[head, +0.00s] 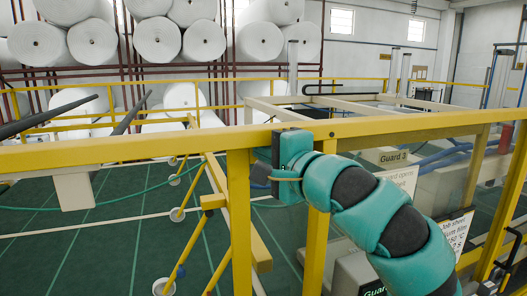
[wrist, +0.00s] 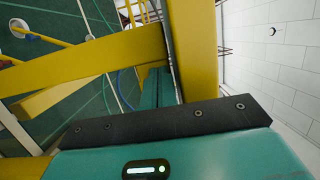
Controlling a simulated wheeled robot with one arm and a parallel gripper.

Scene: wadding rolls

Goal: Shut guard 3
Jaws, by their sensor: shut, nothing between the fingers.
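A plate reading "Guard 3" (head: 393,157) is on a beige part of the machine, behind the yellow rail at the right of the head view. A pale beige frame (head: 345,102) with a black handle (head: 330,87) stands beyond the rail; I cannot tell whether it is guard 3 or how far that guard is open. My gripper (head: 263,157) is shut and empty, at the yellow rail and between its posts. In the wrist view its teal fingers (wrist: 157,88) lie close beside yellow bars; contact is unclear.
The yellow rail (head: 120,152) crosses the whole head view in front of the machine. A yellow post (head: 240,225) stands just left of my arm. Large white rolls (head: 157,40) hang on a rack at the back. Green floor (head: 110,240) is at the left.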

